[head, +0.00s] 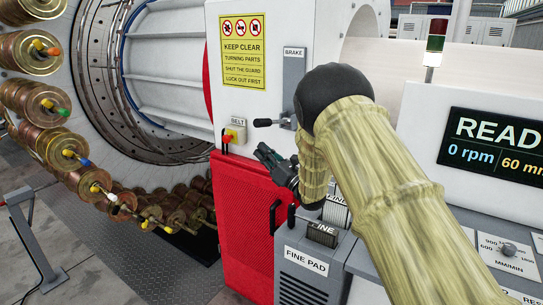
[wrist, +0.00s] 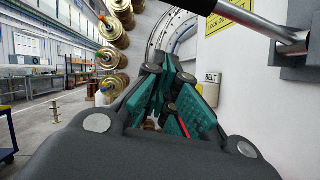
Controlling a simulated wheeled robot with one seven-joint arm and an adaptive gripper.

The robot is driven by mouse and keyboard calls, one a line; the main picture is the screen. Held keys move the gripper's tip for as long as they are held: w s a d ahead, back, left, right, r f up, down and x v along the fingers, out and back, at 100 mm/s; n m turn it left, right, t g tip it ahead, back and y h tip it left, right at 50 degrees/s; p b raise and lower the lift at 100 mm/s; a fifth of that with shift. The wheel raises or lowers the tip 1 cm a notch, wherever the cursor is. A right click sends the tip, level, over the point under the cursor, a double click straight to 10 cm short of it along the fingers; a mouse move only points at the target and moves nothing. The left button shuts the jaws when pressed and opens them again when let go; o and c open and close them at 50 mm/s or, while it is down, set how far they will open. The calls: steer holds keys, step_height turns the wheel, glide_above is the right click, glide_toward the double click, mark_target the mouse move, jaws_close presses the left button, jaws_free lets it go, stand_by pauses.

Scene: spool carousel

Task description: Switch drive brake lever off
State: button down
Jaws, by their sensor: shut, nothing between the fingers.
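The brake lever (head: 266,122) sticks out roughly level to the left from the grey plate labelled BRAKE (head: 293,75) on the white machine housing. It has a dark grip at its left end. In the wrist view its metal rod and black grip (wrist: 262,33) cross the top right, close to the camera. My gripper (head: 264,153) is just below the lever, in front of the housing, apart from it. Its teal-padded fingers (wrist: 158,78) are shut with nothing between them. The arm hides part of the housing right of the plate.
A yellow BELT box (head: 235,133) with a red button sits left of my gripper. A red mesh guard (head: 245,220) stands below. The spool carousel (head: 95,115) fills the left. A FINE PAD console (head: 305,262) is below my arm, and a display (head: 497,145) is at right.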

mark_target(273, 123)
steer(key=shift+w+d+r+p, duration=0.1)
steer(key=shift+w+r+p, duration=0.1)
steer(key=shift+r+p, duration=0.4)
steer(key=shift+w+a+r+p, duration=0.1)
steer(key=shift+w+r+p, duration=0.15)
steer(key=shift+r, duration=0.6)
steer(key=shift+w+d+r+p, duration=0.1)
steer(key=shift+w+r+p, duration=0.05)
steer(key=shift+r+p, duration=0.45)
steer(key=shift+r, duration=0.15)
steer(key=shift+d+r+m+b, duration=0.1)
steer(key=shift+m+b, duration=0.2)
steer(key=shift+b, duration=0.25)
